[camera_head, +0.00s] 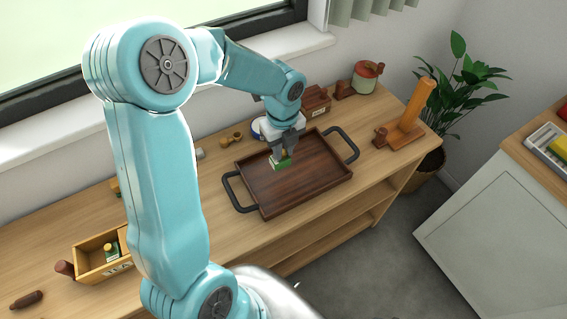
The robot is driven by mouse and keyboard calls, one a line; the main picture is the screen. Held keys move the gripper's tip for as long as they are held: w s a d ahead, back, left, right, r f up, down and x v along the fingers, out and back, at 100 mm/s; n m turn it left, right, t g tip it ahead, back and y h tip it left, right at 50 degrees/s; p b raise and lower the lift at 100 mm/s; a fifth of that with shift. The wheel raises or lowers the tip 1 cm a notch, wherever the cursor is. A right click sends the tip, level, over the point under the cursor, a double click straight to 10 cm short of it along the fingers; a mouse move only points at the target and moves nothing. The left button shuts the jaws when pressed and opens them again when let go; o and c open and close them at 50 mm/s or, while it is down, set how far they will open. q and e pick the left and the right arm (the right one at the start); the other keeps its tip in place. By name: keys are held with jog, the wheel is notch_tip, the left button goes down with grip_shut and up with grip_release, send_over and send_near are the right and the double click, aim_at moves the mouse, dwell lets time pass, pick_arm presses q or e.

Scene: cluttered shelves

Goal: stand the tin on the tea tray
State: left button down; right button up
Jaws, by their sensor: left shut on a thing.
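The tea tray (312,180) is a dark brown wooden tray with black handles, lying on the wooden shelf top. My left gripper (284,153) points down over the tray's far left part, shut on a small green and white tin (282,164). The tin looks roughly upright, with its upper part hidden between the fingers. I cannot tell whether its base touches the tray. My right gripper is not in view.
A wooden box (102,255) holding a small green item stands at the left. An orange upright post on a base (412,115) stands at the right end, near a red-and-cream pot (365,78). A brown box (316,103) sits behind the tray. The tray is otherwise empty.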

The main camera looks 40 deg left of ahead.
aim_at(283, 164)
pick_arm(q)
notch_tip(283, 164, down, 6)
jog(key=shift+w+f, duration=0.1)
jog(key=shift+f, duration=0.35)
jog(key=shift+b, duration=0.35)
jog(key=shift+f, duration=0.2)
jog(key=c, duration=1)
grip_release()
jog(key=shift+r, duration=0.1)
